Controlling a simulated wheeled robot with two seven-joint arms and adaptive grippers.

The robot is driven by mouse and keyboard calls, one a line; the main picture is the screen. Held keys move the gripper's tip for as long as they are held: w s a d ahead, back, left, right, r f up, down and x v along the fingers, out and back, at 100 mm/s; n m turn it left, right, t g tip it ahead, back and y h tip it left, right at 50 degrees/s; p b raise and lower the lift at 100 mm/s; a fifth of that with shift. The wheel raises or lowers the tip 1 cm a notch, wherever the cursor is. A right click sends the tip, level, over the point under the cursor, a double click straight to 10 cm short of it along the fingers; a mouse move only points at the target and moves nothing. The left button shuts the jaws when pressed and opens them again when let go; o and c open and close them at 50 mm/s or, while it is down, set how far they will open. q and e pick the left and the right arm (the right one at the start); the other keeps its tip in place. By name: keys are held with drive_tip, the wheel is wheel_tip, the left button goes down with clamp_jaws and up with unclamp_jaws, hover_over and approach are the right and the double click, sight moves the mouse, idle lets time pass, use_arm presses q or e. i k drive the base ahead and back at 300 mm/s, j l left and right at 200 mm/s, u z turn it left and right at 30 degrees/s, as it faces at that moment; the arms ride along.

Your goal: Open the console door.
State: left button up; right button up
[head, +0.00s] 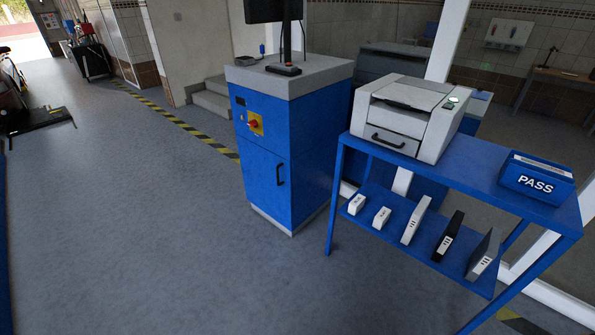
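The blue console (318,140) stands near the middle of the head view, with a grey top (292,74). Its front door (262,180) is blue and looks shut. A black vertical handle (280,174) sits near the door's right edge. Above the door is a red knob on a yellow plate (255,124), with a small dark panel (240,101) to its left. Neither of my grippers shows in the head view, so their state is hidden.
A blue table (470,168) with a printer (408,115) and a PASS box (537,178) stands close to the console's right. Several boxes line its lower shelf (400,219). A monitor stands on the console. Grey floor (150,230) is clear in front and left.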

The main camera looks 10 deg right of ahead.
sight(268, 176)
drive_tip(key=i+j+z, duration=0.6)
drive_tip(key=j+z, duration=0.25)
drive_tip(key=i+j+z, duration=0.15)
drive_tip(key=j, duration=0.15)
drive_tip(key=i+j+z, duration=0.15)
drive_tip(key=j, duration=0.15)
